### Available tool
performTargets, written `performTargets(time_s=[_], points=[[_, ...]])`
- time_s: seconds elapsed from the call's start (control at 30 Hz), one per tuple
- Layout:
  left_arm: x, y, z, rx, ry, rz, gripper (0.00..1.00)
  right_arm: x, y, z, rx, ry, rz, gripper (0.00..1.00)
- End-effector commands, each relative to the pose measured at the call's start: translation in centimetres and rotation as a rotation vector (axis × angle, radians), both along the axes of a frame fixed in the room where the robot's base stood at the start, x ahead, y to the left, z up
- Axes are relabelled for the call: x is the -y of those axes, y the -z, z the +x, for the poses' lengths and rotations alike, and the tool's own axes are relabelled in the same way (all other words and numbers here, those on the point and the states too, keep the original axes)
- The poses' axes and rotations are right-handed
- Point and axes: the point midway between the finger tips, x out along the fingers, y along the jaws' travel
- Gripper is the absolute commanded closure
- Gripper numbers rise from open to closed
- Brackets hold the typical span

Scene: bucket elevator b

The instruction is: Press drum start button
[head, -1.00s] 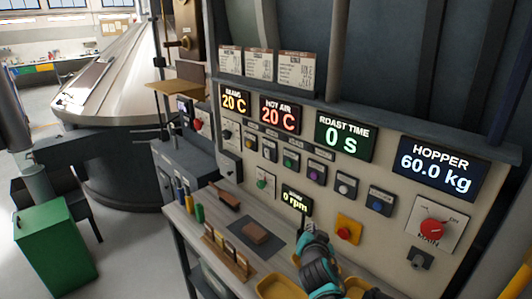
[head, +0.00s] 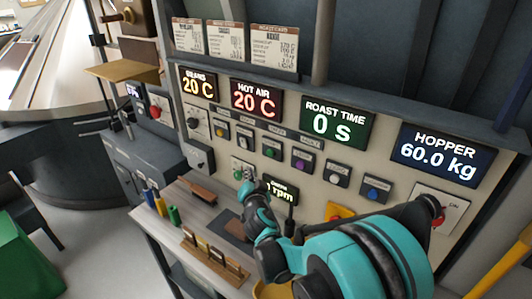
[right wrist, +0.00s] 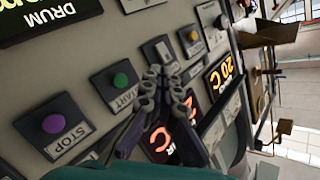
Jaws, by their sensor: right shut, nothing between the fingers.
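The green start button (head: 270,151) sits in the panel's upper row, left of a purple button (head: 300,162). In the right wrist view the green button (right wrist: 120,80) has a START label, and the purple one (right wrist: 52,123) a STOP label. The drum display (head: 279,192) is below them, partly covered by my arm. My right gripper (head: 244,177) is shut and empty, left of and below the green button in the head view. In the right wrist view its fingertips (right wrist: 165,78) are right of that button; contact is not visible. My left gripper is not in view.
The panel also has a blue button (head: 374,193), a roast time display (head: 337,124) and a hopper display (head: 443,155). A yellow box (head: 340,211) is partly hidden by my arm. The bench below holds a rack of cards (head: 212,252) and several coloured cylinders (head: 160,206).

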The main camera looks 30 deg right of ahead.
Motion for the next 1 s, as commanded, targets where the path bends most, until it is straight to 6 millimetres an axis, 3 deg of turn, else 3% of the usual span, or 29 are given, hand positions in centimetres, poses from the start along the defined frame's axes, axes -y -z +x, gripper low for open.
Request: performTargets(time_s=[0.27, 0.7, 1.0], points=[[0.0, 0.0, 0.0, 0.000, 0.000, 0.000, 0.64, 0.8, 0.1, 0.4, -0.003, 0.001, 0.001, 1.00], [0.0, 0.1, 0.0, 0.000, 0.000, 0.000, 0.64, 6.1, 0.0, 2.5, 0.001, 0.001, 0.003, 1.00], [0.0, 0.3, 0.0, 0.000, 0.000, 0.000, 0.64, 7.9, 0.0, 3.3, 0.000, 0.001, 0.001, 1.00]])
